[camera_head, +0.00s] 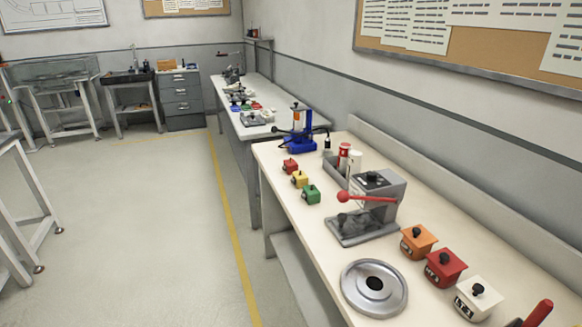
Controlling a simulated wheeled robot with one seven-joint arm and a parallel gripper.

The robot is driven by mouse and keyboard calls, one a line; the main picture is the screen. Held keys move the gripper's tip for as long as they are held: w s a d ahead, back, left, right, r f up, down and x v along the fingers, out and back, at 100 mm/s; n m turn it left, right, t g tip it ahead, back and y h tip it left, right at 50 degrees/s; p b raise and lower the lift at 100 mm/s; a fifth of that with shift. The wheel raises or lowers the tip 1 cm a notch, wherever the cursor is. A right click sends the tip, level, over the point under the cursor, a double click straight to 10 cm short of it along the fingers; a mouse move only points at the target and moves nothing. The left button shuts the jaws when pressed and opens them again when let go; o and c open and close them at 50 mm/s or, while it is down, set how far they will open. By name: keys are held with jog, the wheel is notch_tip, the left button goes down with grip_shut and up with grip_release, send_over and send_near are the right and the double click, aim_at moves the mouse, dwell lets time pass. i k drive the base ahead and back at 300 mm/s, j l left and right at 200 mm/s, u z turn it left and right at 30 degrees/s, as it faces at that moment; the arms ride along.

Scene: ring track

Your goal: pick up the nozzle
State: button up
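I cannot clearly make out a nozzle in this view. The long workbench (310,227) on the right carries several tools and small parts, some too small to tell apart. A small dark and white piece (326,146) stands near its far end, beside a blue stand (301,143); I cannot tell what it is. My gripper is not in view.
On the bench stand a grey press with a red lever (372,198), a round metal plate (374,288), and orange (418,241), red (445,267) and white (478,297) knobbed boxes. A red handle (538,313) is cut off at lower right. The floor (130,230) left is clear.

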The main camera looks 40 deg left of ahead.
aim_at(327, 141)
jog(key=i+j, duration=0.2)
jog(key=j, duration=0.25)
jog(key=i+j+z, duration=0.15)
jog(key=j, duration=0.25)
jog(key=i+j, duration=0.15)
jog(key=j, duration=0.3)
jog(key=i+j+z, duration=0.15)
jog(key=j, duration=0.35)
jog(key=i+j, duration=0.15)
jog(key=j, duration=0.3)
jog(key=i+j+z, duration=0.15)
jog(key=j, duration=0.3)
jog(key=i+j, duration=0.1)
jog(key=j, duration=0.4)
jog(key=z, duration=0.05)
